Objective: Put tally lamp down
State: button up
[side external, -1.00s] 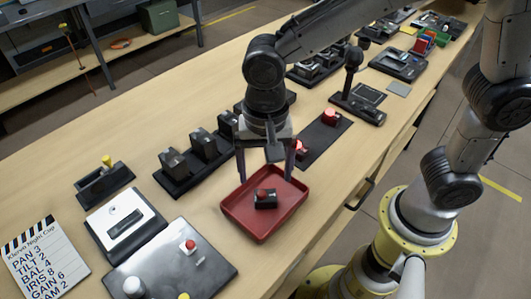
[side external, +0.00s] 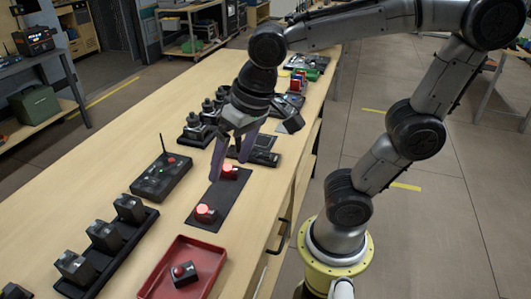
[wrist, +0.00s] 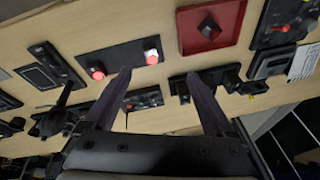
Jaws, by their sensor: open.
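A tally lamp (side external: 184,273) with a red cap on a black block sits in the red tray (side external: 214,251). It shows as a dark block (wrist: 209,28) in the wrist view, inside the tray (wrist: 238,12). Two lit red tally lamps stand on a black mat (side external: 217,193): a nearer one (side external: 205,213) and a farther one (side external: 230,172). They also show in the wrist view, one at left (wrist: 96,71) and one at right (wrist: 152,56). My gripper (side external: 229,168) is open and empty, raised over the mat near the farther lamp and away from the tray.
A black control box (side external: 161,178) with an antenna lies left of the mat. A rack of dark blocks (side external: 103,236) stands at front left. More devices (side external: 262,142) and coloured blocks (side external: 297,82) lie farther back. Bare tabletop separates the rack from the tray.

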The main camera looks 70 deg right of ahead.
jog(key=s+d+n+t, duration=0.2)
jog(key=s+d+n, duration=0.1)
jog(key=s+d, duration=0.2)
jog(key=shift+s+f+h, duration=0.2)
jog(key=shift+f+h, duration=0.2)
